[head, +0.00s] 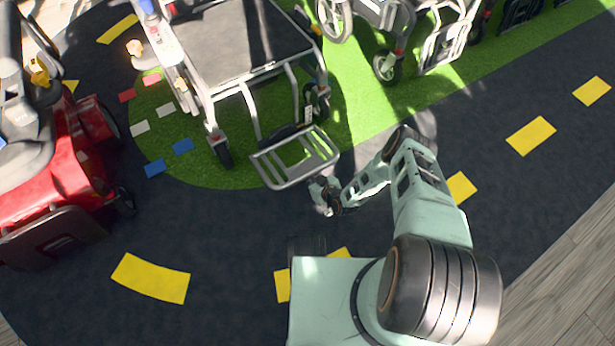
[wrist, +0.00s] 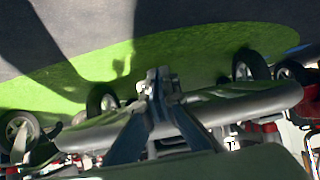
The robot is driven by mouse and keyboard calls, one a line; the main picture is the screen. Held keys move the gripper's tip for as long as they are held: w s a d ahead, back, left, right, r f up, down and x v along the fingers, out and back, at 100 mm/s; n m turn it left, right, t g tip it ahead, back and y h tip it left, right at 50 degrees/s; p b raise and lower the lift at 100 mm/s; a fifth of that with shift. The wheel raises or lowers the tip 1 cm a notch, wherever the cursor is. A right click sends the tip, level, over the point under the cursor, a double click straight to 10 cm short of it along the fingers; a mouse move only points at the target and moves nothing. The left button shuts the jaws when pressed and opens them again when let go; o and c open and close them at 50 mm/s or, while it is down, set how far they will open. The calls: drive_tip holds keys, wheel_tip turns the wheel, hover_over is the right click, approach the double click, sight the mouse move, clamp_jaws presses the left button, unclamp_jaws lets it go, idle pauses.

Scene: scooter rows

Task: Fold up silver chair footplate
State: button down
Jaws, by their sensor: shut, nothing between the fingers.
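The silver chair (head: 245,45) stands on green turf at the top centre of the head view. Its footplate (head: 268,170), a silver tubular loop, is folded down and juts out over the dark floor. My gripper (head: 322,196) is at the footplate's outer right corner in the head view, shut and empty. In the wrist view my gripper (wrist: 158,84) points across a silver bar (wrist: 250,103), which looks like the footplate's edge. I cannot tell whether the fingers touch it. The chair's small wheels (wrist: 102,101) show beyond the bar.
A red scooter (head: 65,150) stands at the left. Another silver chair (head: 440,35) stands at the upper right. Red, white and blue patches (head: 155,167) mark the turf edge. The dark floor with yellow dashes (head: 150,278) is clear in front.

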sight(306, 168)
drive_tip(key=shift+r, duration=0.7)
drive_tip(key=shift+p, duration=0.3)
drive_tip(key=shift+w+a+r+p, duration=0.1)
drive_tip(key=shift+r+p, duration=0.55)
drive_tip(key=shift+r, duration=0.35)
drive_tip(key=shift+w+a+r+p, duration=0.1)
drive_tip(key=shift+r+p, duration=0.5)
drive_tip(key=shift+r, duration=0.35)
drive_tip(key=shift+w+a+r+p, duration=0.1)
drive_tip(key=shift+w+r+p, duration=0.2)
drive_tip(key=shift+r, duration=0.35)
drive_tip(key=shift+w+a+r+p, duration=0.15)
drive_tip(key=shift+r+p, duration=0.25)
drive_tip(key=shift+r, duration=0.2)
drive_tip(key=shift+w+a+r+p, duration=0.1)
drive_tip(key=shift+w+r+p, duration=0.2)
drive_tip(key=shift+r, duration=0.35)
drive_tip(key=shift+s, duration=0.1)
